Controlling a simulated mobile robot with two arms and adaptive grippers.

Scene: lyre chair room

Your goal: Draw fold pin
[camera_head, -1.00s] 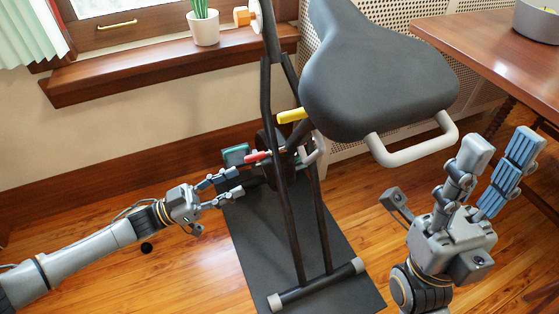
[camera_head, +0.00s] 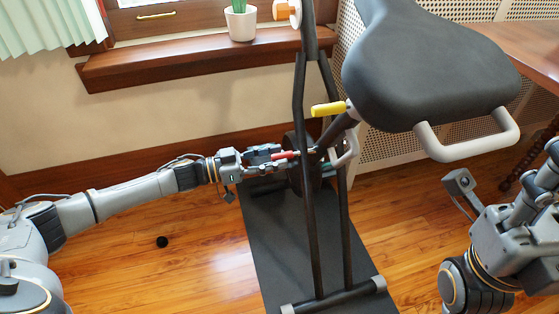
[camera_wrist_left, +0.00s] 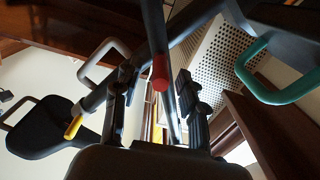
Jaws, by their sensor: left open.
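A red-ended pin (camera_head: 285,155) sits low on the folding exercise bike (camera_head: 307,185), by the crossing of the frame tubes. I take it for the fold pin. In the left wrist view its red end (camera_wrist_left: 160,85) shows between my fingers. My left gripper (camera_head: 278,155) is open around the red end, with a finger on either side. Contact cannot be told. A yellow-gripped handle (camera_head: 328,109) sticks out higher on the frame, and it also shows in the left wrist view (camera_wrist_left: 73,127). My right gripper (camera_head: 545,185) is partly cut off at the right edge, away from the bike.
The black saddle (camera_head: 430,65) with a pale handle loop (camera_head: 470,145) overhangs at the upper right. A dark mat (camera_head: 270,260) lies under the bike. The windowsill (camera_head: 180,62) holds a potted plant (camera_head: 240,22). A wooden table (camera_head: 530,45) stands at the right.

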